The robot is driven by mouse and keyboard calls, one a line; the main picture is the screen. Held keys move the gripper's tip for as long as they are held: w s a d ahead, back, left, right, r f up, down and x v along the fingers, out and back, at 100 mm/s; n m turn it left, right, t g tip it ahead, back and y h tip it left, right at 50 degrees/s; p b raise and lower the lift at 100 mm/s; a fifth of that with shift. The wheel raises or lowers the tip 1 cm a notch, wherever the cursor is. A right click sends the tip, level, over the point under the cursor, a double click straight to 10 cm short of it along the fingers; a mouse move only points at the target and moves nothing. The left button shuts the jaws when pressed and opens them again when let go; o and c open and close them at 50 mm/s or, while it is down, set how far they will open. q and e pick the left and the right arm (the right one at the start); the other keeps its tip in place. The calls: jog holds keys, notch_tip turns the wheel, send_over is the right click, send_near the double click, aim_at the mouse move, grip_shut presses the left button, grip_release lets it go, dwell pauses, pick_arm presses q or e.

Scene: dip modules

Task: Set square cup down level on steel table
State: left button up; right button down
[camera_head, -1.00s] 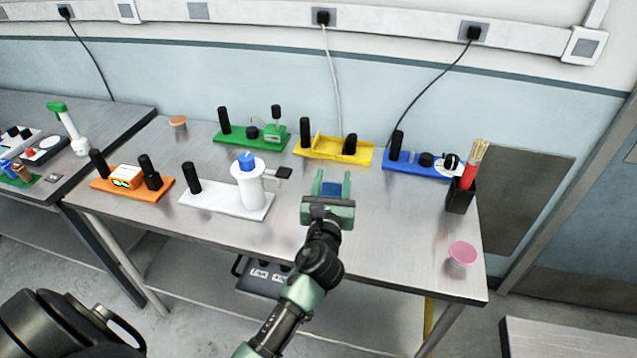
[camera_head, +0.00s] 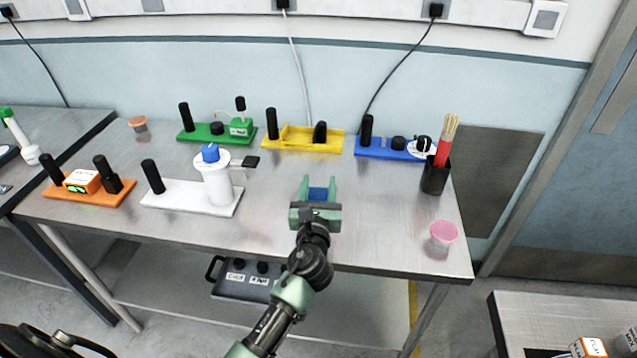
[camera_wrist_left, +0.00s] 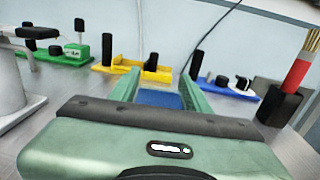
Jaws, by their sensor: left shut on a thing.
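The square cup (camera_head: 318,194) is a blue block-like shape between the green fingers of my left gripper (camera_head: 318,181). My left gripper is shut on it, above the front middle of the steel table (camera_head: 385,225). In the left wrist view the blue cup (camera_wrist_left: 160,98) sits between the two fingers, its lower part hidden by the gripper body. I cannot tell whether it touches the table or how level it is. My right gripper is not in view.
A white module with a jug (camera_head: 215,180) stands left of the gripper. Yellow (camera_head: 300,143) and blue (camera_head: 395,152) modules line the back. A black holder with sticks (camera_head: 435,178) and a pink-topped cup (camera_head: 443,236) stand right. Bare steel lies between them.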

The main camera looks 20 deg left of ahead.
pick_arm(q)
jog(key=shift+f+b, duration=2)
jog(key=shift+f, duration=0.9)
jog(key=shift+f+b, duration=0.5)
jog(key=shift+f, duration=0.05)
jog(key=o, duration=1.4)
jog(key=shift+v, duration=3.9)
